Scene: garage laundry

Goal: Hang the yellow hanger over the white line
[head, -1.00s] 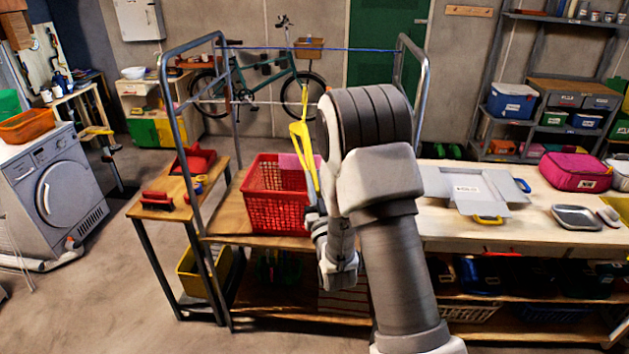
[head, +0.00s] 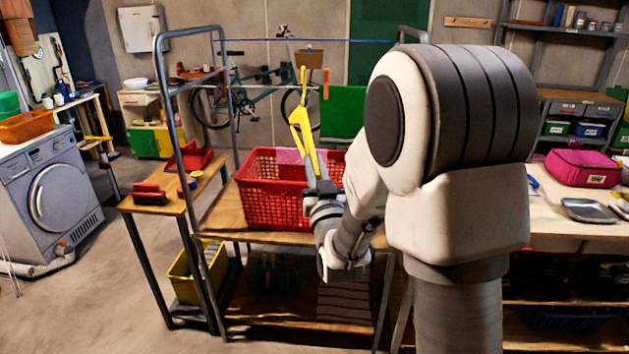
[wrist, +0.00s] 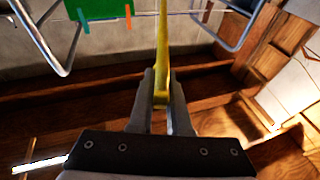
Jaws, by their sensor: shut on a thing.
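The yellow hanger (head: 303,128) stands upright, seen nearly edge-on, above the red basket in the head view. My gripper (head: 320,187) is shut on its lower part; the wrist view shows the hanger (wrist: 163,45) between the two fingers (wrist: 163,95). A thin pale line (wrist: 200,11) crosses the top of the wrist view, beyond the hanger. A blue line (head: 300,40) runs between the metal posts in the head view, higher than the hanger's tip. I cannot tell whether the hanger touches either line; no hooking shows. My arm hides the right part.
A red basket (head: 268,205) with a pink cloth stands on the wooden bench behind my gripper. A green cloth (head: 343,110) with an orange peg (head: 326,84) hangs right of the hanger. The grey rack post (head: 172,100) stands at left. The floor at left is clear.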

